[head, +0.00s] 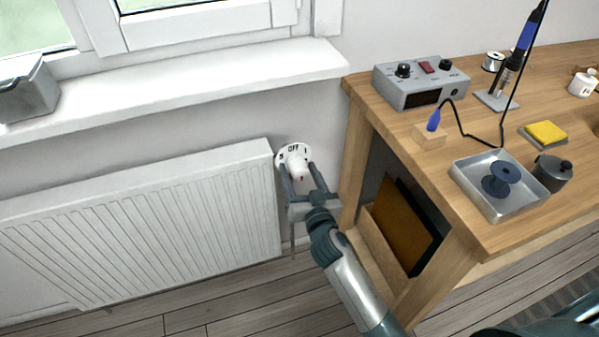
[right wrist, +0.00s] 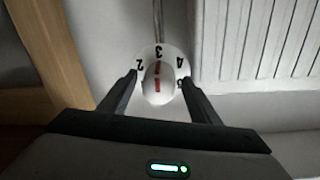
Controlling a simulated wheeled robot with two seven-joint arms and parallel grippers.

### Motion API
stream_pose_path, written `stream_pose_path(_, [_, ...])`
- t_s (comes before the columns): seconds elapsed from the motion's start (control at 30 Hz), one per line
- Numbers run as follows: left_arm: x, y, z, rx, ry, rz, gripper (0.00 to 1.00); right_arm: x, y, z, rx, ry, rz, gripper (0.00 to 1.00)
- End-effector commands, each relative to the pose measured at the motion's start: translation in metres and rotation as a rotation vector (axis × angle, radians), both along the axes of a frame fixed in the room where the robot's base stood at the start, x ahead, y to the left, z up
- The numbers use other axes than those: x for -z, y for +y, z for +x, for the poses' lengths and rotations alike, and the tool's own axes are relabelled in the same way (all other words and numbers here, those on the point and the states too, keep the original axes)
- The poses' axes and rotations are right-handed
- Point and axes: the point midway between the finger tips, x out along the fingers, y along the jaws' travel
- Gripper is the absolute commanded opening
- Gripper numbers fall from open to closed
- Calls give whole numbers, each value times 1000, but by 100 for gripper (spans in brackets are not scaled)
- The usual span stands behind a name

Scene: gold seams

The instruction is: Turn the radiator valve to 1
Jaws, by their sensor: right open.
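The radiator valve (head: 296,163) is a white round knob with a numbered dial at the radiator's right end. OFF is at the top of its dial in the head view. In the right wrist view the valve (right wrist: 157,92) shows the numbers 2, 3, 4 and part of another, with red marks lined up towards 3. My right gripper (head: 297,167) is open, with one finger on each side of the knob. In the wrist view the right gripper (right wrist: 160,78) straddles it; I cannot tell whether the fingers touch it. My left gripper is not in view.
The white radiator (head: 140,225) is left of the valve, under the windowsill (head: 180,82). A wooden workbench (head: 400,140) stands close on the right, carrying a grey control box (head: 420,82), a metal tray (head: 485,208) with a spool, and a soldering iron (head: 520,50).

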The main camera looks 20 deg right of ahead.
Motion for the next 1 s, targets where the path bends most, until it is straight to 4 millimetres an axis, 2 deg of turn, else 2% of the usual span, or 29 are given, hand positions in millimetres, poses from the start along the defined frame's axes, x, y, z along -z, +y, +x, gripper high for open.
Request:
stream_pose_path(0.2, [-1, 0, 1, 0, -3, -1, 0, 0, 0, 0, 0, 0, 0, 55])
stream_pose_path(0.37, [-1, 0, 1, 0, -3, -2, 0, 0, 0, 0, 0, 0, 0, 16])
stream_pose_path(0.73, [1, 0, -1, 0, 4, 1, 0, 0, 0, 0, 0, -1, -26, 16])
stream_pose_path(1.0, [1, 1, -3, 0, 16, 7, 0, 0, -1, 0, 2, -4, -141, 16])
